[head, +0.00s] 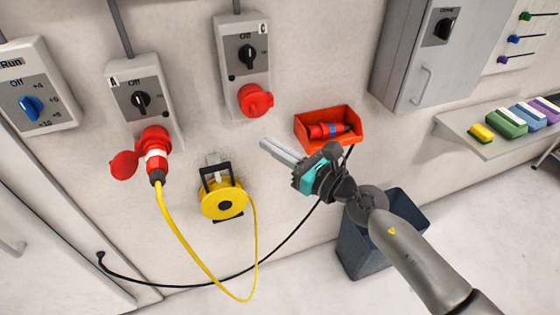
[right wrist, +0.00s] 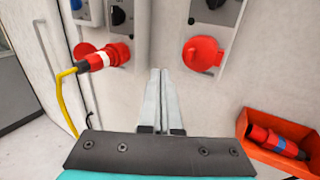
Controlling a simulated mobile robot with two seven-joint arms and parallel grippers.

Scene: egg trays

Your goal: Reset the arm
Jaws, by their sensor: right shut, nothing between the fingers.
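My right gripper (head: 268,146) is in front of the wall, left of the orange bin and below the right-hand socket box. Its two fingers are together and hold nothing; they also show shut in the right wrist view (right wrist: 160,75). My right arm reaches in from the lower right of the head view. My left gripper does not show in either view.
A red plug (head: 155,158) with a yellow cable sits in socket box A (head: 128,85). Socket box C (head: 240,60) has a closed red cover (head: 255,100). An orange bin (head: 354,141) holds another red plug (head: 328,130). A yellow reel (head: 222,200) hangs below. A dark waste bin (head: 355,250) stands beneath my arm.

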